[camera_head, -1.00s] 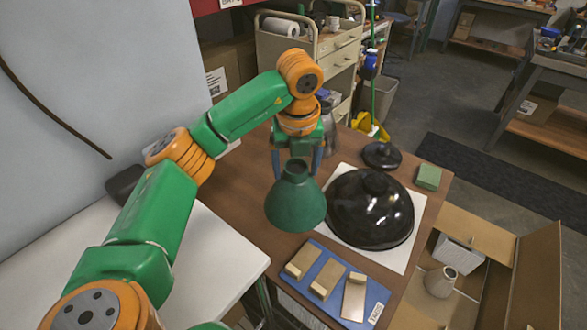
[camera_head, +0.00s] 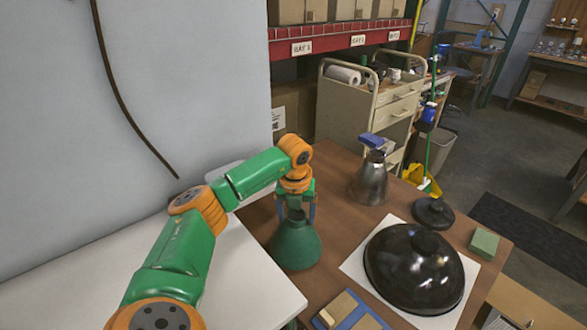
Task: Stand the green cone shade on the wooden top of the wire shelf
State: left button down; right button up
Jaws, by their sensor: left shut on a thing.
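The green cone shade (camera_head: 296,246) is upright with its narrow neck up and wide rim down, near the left edge of a brown wooden surface (camera_head: 345,240). My left gripper (camera_head: 296,213) points down and is shut on the shade's neck, one finger on each side. I cannot tell whether the rim touches the surface or hangs just above it. No wire frame shows clearly, so I cannot tell which surface is the wire shelf's top. My right gripper is not in view.
A glossy black dome shade (camera_head: 415,268) sits on a white sheet (camera_head: 362,262), right of the cone. A metal shade (camera_head: 369,182), black disc (camera_head: 433,212) and green block (camera_head: 484,243) stand behind it. A blue tray (camera_head: 372,322) is in front. A white table (camera_head: 240,275) lies left.

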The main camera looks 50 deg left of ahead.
pick_arm(q)
jog(key=shift+a+f, duration=0.4)
jog(key=shift+f, duration=0.3)
jog(key=shift+s+f+p, duration=0.1)
jog(key=shift+f+p, duration=0.5)
jog(key=shift+f, duration=0.7)
grip_release()
jog(key=r, duration=0.4)
jog(key=s+d+r, duration=0.1)
jog(key=r, duration=0.3)
jog(key=r+b, duration=0.1)
jog(key=r, duration=0.3)
jog(key=shift+s+d, duration=0.15)
jog(key=shift+s, duration=0.05)
jog(key=shift+f, duration=0.1)
